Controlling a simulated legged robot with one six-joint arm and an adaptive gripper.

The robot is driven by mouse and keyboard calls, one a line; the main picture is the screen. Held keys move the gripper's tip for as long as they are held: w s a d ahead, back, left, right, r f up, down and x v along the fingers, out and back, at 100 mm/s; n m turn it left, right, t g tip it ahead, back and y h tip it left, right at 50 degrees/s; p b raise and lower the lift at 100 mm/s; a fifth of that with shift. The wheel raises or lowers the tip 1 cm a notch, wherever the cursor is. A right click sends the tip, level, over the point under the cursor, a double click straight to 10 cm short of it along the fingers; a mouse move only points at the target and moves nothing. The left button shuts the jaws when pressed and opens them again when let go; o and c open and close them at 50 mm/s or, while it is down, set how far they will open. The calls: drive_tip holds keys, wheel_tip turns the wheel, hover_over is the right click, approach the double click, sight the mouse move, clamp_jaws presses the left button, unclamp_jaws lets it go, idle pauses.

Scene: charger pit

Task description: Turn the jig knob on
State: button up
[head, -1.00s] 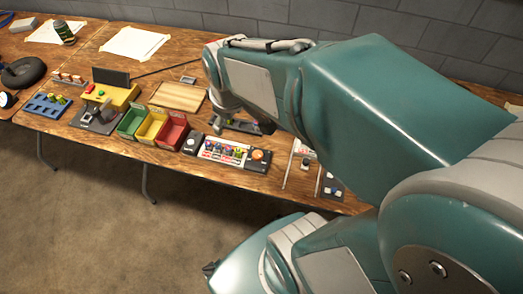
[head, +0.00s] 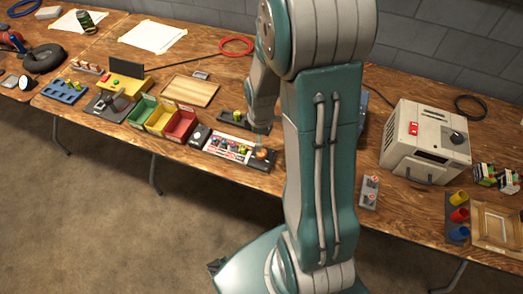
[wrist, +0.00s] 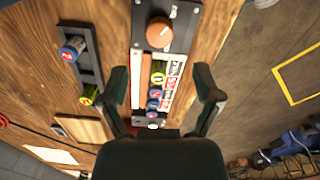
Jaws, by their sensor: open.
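The jig knob is a round orange-brown knob (wrist: 158,32) on a dark plate at the end of the jig, with a pale mark beside it. In the head view the knob (head: 262,153) sits at the jig's right end, close to my arm. The white jig board (head: 228,148) holds several coloured pieces, which also show between my fingers in the wrist view (wrist: 157,90). My gripper (wrist: 160,75) is open and empty above the jig. Its fingers are spread either side of the board, with the knob beyond the tips, apart from them. My arm hides the fingers in the head view.
Red, yellow and green bins (head: 160,118) stand left of the jig. A dark rack with coloured pieces (wrist: 80,60) lies beside it. A beige machine (head: 426,140) and coloured cups (head: 458,214) are on the right. The front edge of the bench is close to the jig.

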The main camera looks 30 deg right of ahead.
sight(262, 154)
wheel_tip(262, 154, down, 7)
drive_tip(key=shift+d, duration=0.15)
clamp_jaws()
